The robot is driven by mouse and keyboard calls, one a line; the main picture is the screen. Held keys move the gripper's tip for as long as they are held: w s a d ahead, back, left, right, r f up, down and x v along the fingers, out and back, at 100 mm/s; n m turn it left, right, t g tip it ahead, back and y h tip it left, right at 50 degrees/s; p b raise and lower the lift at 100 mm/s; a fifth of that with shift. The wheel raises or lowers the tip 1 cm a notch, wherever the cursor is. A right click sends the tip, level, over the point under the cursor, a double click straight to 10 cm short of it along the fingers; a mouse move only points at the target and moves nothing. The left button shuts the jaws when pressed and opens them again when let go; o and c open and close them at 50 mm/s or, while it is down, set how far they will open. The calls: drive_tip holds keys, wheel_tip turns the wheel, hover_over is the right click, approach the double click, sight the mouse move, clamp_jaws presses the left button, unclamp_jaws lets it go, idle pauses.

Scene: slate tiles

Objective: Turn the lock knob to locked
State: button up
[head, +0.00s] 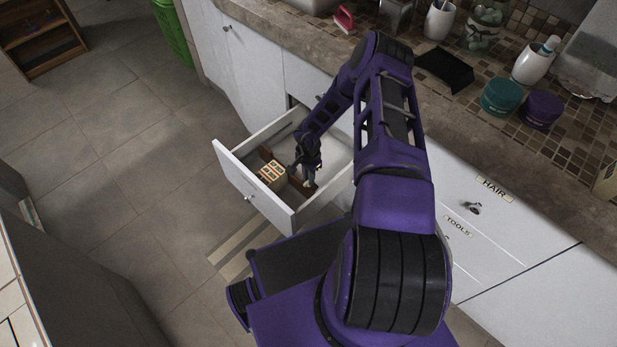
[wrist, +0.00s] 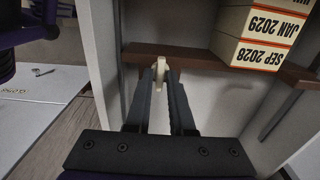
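A metal knob (head: 473,208) sits on the white cabinet front beside the label HAIR, above the label TOOLS. It looks like the lock knob, but I cannot read its setting. A small metal piece (wrist: 42,72) on a white front at the left of the wrist view may be it. My gripper (head: 308,181) is away from the knob, down inside the open drawer (head: 235,183). In the wrist view my gripper (wrist: 161,72) has its fingertips on both sides of a small cream piece (wrist: 160,67) and appears shut on it.
Date-stamped boxes (head: 271,175) lie in the drawer next to a brown divider (wrist: 180,56). Drawer walls stand close around my gripper. The counter above holds a black tray (head: 444,70), teal tub (head: 501,97) and purple tub (head: 541,109).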

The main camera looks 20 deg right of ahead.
clamp_jaws()
drive_tip(key=shift+m, duration=0.3)
drive_tip(key=m+b, duration=0.1)
drive_tip(key=m, duration=0.2)
drive_tip(key=shift+m, duration=0.3)
drive_tip(key=m, duration=1.3)
drive_tip(key=shift+m, duration=0.3)
